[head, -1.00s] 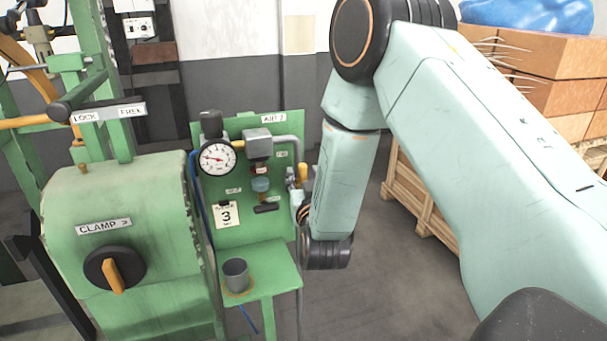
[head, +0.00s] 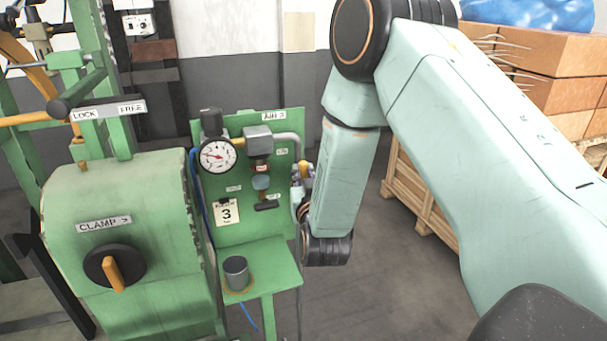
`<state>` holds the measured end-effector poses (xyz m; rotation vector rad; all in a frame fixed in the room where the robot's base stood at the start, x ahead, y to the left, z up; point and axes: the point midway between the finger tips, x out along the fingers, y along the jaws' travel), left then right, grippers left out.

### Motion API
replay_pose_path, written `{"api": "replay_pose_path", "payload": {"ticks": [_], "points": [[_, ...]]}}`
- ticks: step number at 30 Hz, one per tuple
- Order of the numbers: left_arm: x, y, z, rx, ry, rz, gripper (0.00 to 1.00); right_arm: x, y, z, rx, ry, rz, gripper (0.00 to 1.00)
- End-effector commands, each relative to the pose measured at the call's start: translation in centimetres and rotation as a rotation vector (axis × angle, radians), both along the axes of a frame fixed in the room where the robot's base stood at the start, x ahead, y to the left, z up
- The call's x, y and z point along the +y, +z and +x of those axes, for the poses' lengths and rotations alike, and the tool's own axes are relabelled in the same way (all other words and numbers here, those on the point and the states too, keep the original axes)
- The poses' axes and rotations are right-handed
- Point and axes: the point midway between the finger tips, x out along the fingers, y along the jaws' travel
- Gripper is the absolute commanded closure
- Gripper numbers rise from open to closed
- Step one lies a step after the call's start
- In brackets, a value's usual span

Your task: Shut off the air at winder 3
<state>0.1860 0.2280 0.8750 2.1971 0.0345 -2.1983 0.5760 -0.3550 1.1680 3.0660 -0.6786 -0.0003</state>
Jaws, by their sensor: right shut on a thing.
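The green air panel (head: 230,130) stands left of centre, with a tag marked 3 (head: 227,212) and an "AIR 3" label at its top. A round white gauge (head: 219,156) is on it, its red needle pointing to the left. A grey pipe (head: 288,137) bends down the panel's right edge to a small yellow handle (head: 307,170). My right gripper (head: 299,186) is at this handle, mostly hidden behind my right forearm, and appears shut on it. The handle's exact angle is hard to tell. My left gripper is not in view.
The green winder housing (head: 130,210) with a black and yellow clamp knob (head: 114,266) stands at left. A grey cup (head: 236,273) sits on the green shelf (head: 268,262) below the panel. Boxes on a wooden crate (head: 425,203) stand at right. Floor between is clear.

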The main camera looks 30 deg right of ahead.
Motion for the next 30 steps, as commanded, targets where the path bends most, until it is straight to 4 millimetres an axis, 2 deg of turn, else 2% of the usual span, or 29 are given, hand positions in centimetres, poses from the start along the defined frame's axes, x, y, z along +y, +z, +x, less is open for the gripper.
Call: {"api": "replay_pose_path", "payload": {"ticks": [17,30], "points": [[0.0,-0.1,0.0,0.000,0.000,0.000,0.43,-0.4,0.0,-0.1,-0.016,0.002,0.064,1.00],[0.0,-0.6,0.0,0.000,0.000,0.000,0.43,-2.6,-0.4,-0.6,-0.101,0.000,0.416,1.00]]}}
